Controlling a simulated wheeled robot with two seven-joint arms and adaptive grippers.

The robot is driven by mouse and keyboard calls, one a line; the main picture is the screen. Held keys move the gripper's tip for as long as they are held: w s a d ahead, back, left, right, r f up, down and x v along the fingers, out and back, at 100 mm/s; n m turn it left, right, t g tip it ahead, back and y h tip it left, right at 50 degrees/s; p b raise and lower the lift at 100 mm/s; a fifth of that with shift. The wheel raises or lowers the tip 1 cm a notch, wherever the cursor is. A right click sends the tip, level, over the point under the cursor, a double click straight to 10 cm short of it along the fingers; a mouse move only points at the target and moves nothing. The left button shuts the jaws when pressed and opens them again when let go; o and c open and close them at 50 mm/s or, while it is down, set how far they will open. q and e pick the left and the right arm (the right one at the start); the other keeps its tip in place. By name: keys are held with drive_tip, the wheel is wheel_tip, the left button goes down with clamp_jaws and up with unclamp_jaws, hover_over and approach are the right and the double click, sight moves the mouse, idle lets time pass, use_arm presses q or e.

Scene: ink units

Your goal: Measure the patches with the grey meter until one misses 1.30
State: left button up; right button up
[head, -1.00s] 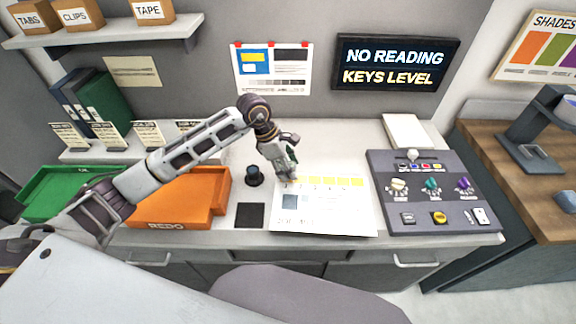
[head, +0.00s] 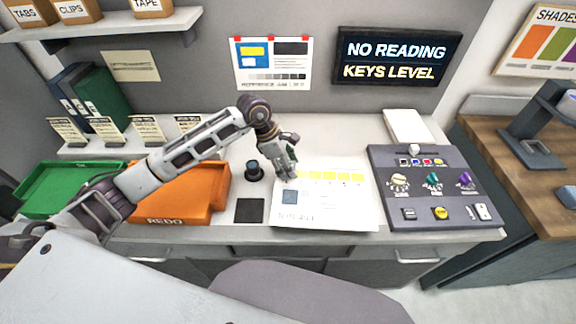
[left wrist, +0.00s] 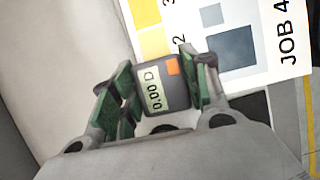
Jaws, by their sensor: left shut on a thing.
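My left gripper (head: 287,172) is shut on the grey meter, a dark grey body with an orange square (left wrist: 172,67), held between green finger pads in the left wrist view. The meter's screen (left wrist: 153,90) reads 0.00 D. The white sheet (head: 330,208) lies on the counter with a row of yellow patches (head: 329,176). The gripper is at the left end of this row. Patches marked 2 and 3 show beside the meter in the left wrist view; patch 1 is hidden. I cannot tell if the meter touches the sheet. My right gripper is out of view.
A wall screen (head: 398,62) reads NO READING, KEYS LEVEL. Right of the sheet is a console (head: 437,190) with keys and buttons. Left are an orange REDO tray (head: 160,212), a green tray (head: 38,207), a dark round object (head: 254,172) and a black square (head: 249,210).

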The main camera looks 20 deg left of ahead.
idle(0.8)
use_arm(q)
drive_tip(key=shift+f+b, duration=0.2)
drive_tip(key=shift+b, duration=0.15)
drive_tip(key=shift+f, duration=0.1)
idle(0.5)
idle(0.6)
drive_tip(key=shift+r, duration=1.55)
